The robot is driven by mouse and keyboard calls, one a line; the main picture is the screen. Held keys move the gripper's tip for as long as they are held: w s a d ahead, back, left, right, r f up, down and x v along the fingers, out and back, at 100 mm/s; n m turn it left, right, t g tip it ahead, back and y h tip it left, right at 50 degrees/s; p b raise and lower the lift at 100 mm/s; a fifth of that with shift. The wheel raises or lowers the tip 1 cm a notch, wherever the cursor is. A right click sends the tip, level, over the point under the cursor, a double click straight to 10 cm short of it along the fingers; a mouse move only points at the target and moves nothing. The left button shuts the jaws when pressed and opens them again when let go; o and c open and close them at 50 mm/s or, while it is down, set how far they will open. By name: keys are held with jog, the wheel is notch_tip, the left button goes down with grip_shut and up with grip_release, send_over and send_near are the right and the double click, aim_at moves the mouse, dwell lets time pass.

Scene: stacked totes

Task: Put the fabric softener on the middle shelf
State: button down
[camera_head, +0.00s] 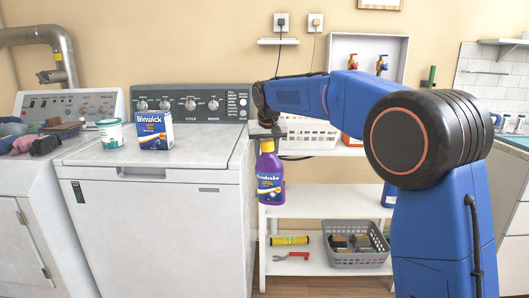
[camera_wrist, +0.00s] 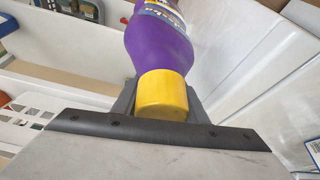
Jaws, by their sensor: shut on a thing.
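The fabric softener is a purple bottle (camera_head: 270,180) with a yellow cap and a blue label. It hangs upright from my gripper (camera_head: 267,133), which is shut on its cap end. In the wrist view the purple bottle (camera_wrist: 160,45) and yellow cap sit between the fingers (camera_wrist: 160,98). The bottle is in front of the left side of the white shelf unit, beside the washer. The middle shelf (camera_head: 335,199) is level with the lower part of the bottle, and its visible left and centre are bare. Whether the bottle touches the shelf cannot be told.
A blue container (camera_head: 389,195) stands at the middle shelf's right, partly hidden by my arm. A white basket (camera_head: 308,133) is on the top shelf. A grey basket (camera_head: 356,258), a yellow tube and a red-handled tool lie on the bottom shelf. The washer (camera_head: 160,215) stands close on the left.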

jog(key=w+d+f, duration=0.1)
jog(key=d+f, duration=0.3)
jog(key=f, duration=0.7)
jog(key=w+d+f, duration=0.2)
jog(key=d+f, duration=0.3)
jog(key=f, duration=0.6)
jog(key=w+d+f, duration=0.1)
jog(key=d+f, duration=0.3)
jog(key=f, duration=0.7)
jog(key=s+d+f, duration=0.4)
jog(key=d+f, duration=0.1)
jog(key=f, duration=0.3)
jog(key=s+d+f+m, duration=0.1)
jog(key=s+d+f, duration=0.4)
jog(key=f, duration=0.3)
jog(key=s+d+f, duration=0.5)
jog(key=f, duration=0.3)
jog(key=shift+s+d+f+m, duration=0.2)
jog(key=shift+s+f+m, duration=0.1)
jog(key=shift+f, duration=0.1)
jog(key=shift+d, duration=0.15)
